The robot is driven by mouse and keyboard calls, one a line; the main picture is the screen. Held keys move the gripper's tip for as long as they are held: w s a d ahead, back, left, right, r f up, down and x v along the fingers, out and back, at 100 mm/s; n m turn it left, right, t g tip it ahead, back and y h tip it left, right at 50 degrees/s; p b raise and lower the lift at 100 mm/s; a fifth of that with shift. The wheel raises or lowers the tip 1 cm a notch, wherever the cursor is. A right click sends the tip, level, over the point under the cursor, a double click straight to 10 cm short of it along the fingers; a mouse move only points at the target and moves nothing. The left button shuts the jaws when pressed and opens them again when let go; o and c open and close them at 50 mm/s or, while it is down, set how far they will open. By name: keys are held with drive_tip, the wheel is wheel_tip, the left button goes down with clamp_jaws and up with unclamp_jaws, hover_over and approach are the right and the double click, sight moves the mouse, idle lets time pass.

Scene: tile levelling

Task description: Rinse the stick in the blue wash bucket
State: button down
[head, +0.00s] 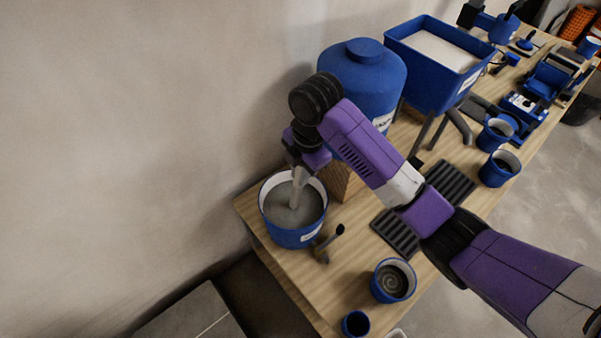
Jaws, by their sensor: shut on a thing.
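The blue wash bucket (292,238) stands at the near left end of the wooden table, with a white inside and murky grey liquid in it. My gripper (300,168) is above the bucket, pointing down, shut on the stick (298,188). The stick is pale grey and hangs down into the bucket. Its lower end reaches the grey liquid, and how deep it goes is hidden. The fingertips are small and partly hidden by the wrist.
A large blue tank (362,80) stands on a wooden block (342,180) behind the bucket. A small spoon-like tool (328,243) lies beside the bucket. A blue cup with grey mix (393,281) and a small dark cup (355,324) are nearer. A blue hopper (440,92) stands farther back.

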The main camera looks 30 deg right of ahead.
drive_tip(key=shift+r+p, duration=2.45)
drive_tip(key=shift+r, duration=2.25)
drive_tip(key=shift+r, duration=2)
drive_tip(key=shift+s, duration=0.1)
